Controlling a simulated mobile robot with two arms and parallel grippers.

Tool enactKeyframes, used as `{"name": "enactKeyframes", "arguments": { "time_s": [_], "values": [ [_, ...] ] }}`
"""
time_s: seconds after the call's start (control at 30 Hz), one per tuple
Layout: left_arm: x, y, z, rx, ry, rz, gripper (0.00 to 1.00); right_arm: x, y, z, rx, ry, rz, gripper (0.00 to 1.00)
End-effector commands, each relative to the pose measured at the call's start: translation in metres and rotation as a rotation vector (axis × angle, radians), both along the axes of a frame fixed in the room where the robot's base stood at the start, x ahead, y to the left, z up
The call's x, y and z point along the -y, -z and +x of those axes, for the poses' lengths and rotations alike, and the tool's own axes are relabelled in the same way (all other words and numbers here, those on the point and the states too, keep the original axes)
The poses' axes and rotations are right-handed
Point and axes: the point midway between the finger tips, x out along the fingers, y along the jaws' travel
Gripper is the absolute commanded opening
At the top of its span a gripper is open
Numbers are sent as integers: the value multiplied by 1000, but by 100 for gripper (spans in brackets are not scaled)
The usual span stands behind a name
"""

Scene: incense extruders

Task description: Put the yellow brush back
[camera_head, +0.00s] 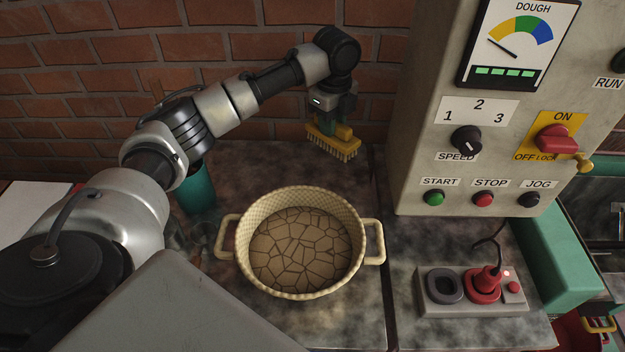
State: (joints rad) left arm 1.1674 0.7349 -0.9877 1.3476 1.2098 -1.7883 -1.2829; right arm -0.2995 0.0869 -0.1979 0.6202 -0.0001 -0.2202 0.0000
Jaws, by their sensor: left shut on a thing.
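The yellow brush (331,146) has pale yellow bristles pointing down. It hangs in the air beyond the far rim of the basket, in front of the brick wall. My left gripper (333,122) is shut on the top of the brush, and the arm comes in from the left. The fingertips are partly hidden and small in this view. A teal cylinder (197,193) stands on the counter, partly behind my left arm; its top is hidden. My right gripper is not in view.
A cream basket (374,240) with two handles and brown cracked contents stands on the dark stone counter (345,325). A grey control panel (420,110) rises at the right. Below it is a grey socket box (470,309) with a red plug. Paper (30,205) lies at the left.

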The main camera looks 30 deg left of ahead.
Motion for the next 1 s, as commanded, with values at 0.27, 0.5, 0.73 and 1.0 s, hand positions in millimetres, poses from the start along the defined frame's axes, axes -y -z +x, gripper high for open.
{"name": "enactKeyframes", "arguments": {
  "time_s": [0.27, 0.5, 0.73, 1.0],
  "values": [
    [-43, 37, 21, 1, 486, -3, 1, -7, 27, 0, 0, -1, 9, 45],
    [-65, 53, 27, 2, 758, -3, 1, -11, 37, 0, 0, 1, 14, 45],
    [-69, 79, 27, -2, 824, -4, 1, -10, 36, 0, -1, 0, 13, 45],
    [-69, 110, 27, 0, 824, -2, 1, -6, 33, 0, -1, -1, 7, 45]
  ]
}}
